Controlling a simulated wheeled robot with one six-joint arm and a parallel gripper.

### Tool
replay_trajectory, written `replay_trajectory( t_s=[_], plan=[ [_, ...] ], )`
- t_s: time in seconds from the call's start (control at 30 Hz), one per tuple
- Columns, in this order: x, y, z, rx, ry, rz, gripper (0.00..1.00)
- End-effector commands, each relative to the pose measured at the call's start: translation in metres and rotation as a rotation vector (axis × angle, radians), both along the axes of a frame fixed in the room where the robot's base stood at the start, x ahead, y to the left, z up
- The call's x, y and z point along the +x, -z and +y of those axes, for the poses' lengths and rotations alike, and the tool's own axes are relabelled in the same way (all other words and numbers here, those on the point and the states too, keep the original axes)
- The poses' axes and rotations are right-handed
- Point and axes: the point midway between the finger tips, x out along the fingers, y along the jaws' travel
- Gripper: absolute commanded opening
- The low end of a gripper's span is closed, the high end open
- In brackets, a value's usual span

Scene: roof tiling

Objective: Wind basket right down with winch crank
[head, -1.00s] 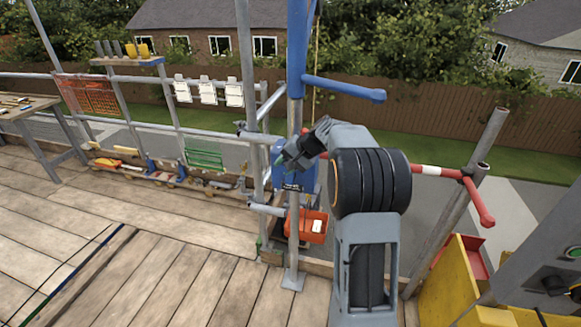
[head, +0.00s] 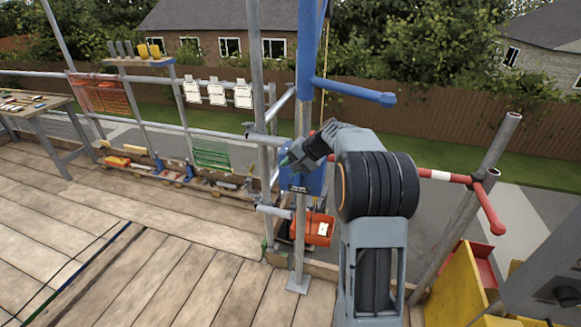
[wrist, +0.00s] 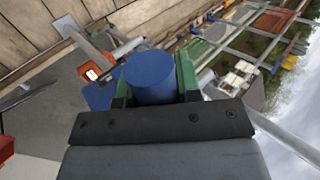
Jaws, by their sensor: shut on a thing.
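The blue winch (head: 316,178) sits on the upright steel post at the scaffold's edge. My gripper (head: 289,160) is at the winch's left side in the head view. In the wrist view its green fingers are shut on a round blue crank grip (wrist: 152,80). The rest of the crank is hidden behind my gripper. The orange-red basket (head: 322,231), with a white item in it, hangs just below the winch, near deck level. It also shows in the wrist view (wrist: 86,73).
A blue davit arm (head: 355,92) juts out above. The plank deck in front is mostly clear.

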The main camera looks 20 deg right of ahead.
Motion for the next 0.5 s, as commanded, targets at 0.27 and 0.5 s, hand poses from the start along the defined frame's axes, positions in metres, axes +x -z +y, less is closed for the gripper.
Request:
replay_trajectory(
  t_s=[0.27, 0.5],
  plan=[
    [-0.0014, 0.0045, 0.001, 0.001, -0.005, 0.009, 0.38],
    [-0.0011, 0.0028, -0.0007, 0.0, -0.001, 0.005, 0.57]
  ],
)
